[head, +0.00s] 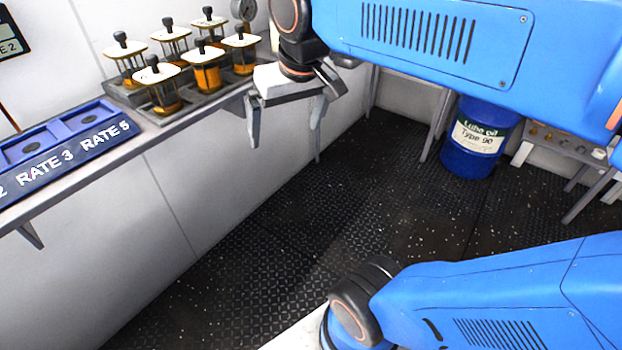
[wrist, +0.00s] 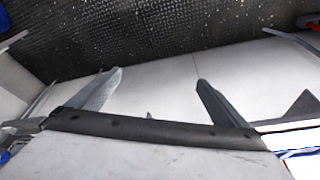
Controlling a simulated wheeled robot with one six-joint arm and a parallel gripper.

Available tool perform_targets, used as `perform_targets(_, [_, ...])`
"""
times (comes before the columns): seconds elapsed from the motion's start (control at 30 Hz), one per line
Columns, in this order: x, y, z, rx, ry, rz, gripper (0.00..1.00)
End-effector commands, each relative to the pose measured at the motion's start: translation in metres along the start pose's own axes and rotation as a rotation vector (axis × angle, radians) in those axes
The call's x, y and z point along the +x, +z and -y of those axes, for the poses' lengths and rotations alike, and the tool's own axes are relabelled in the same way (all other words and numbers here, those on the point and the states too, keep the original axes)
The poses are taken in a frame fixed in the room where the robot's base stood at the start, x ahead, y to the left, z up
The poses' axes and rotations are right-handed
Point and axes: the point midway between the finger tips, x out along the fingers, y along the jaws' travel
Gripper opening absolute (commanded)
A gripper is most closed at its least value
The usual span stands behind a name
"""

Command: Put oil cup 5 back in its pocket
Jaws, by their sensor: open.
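Several oil cups with amber oil, white square lids and black knobs stand in a grey tray (head: 205,97) on the shelf at the upper left; one is the front cup (head: 161,90). I see no numbers on them, so I cannot tell which is oil cup 5. A blue rack (head: 62,150) marked RATE 3 and RATE 5 lies left of the tray, with dark pockets that look empty. My gripper (head: 283,135) is open and empty, right of the tray and out past the shelf's edge. Its fingers also show apart in the wrist view (wrist: 155,85).
The shelf's front edge (head: 150,140) runs diagonally, with brackets beneath. A blue lube oil drum (head: 474,140) stands on the dark floor at the right, beside a low bench (head: 565,145). The middle floor (head: 300,215) is clear.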

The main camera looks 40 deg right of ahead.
Motion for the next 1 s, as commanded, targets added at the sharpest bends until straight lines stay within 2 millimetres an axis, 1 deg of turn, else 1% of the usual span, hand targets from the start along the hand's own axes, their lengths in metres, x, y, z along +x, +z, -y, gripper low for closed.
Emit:
perform_targets(0.03, [0.013,0.022,-0.004,-0.014,-0.002,-0.011,0.98])
perform_targets(0.1, [0.03,0.046,-0.009,-0.038,-0.005,-0.026,0.98])
perform_targets(0.2, [0.051,0.074,-0.013,-0.066,-0.006,-0.045,0.98])
perform_targets(0.33, [0.069,0.096,-0.016,-0.089,-0.007,-0.059,0.98])
perform_targets(0.4, [0.073,0.101,-0.017,-0.094,-0.007,-0.064,0.98])
perform_targets(0.5, [0.075,0.103,-0.017,-0.098,-0.007,-0.066,0.98])
perform_targets(1.0, [0.075,0.103,-0.017,-0.097,-0.008,-0.065,0.98])
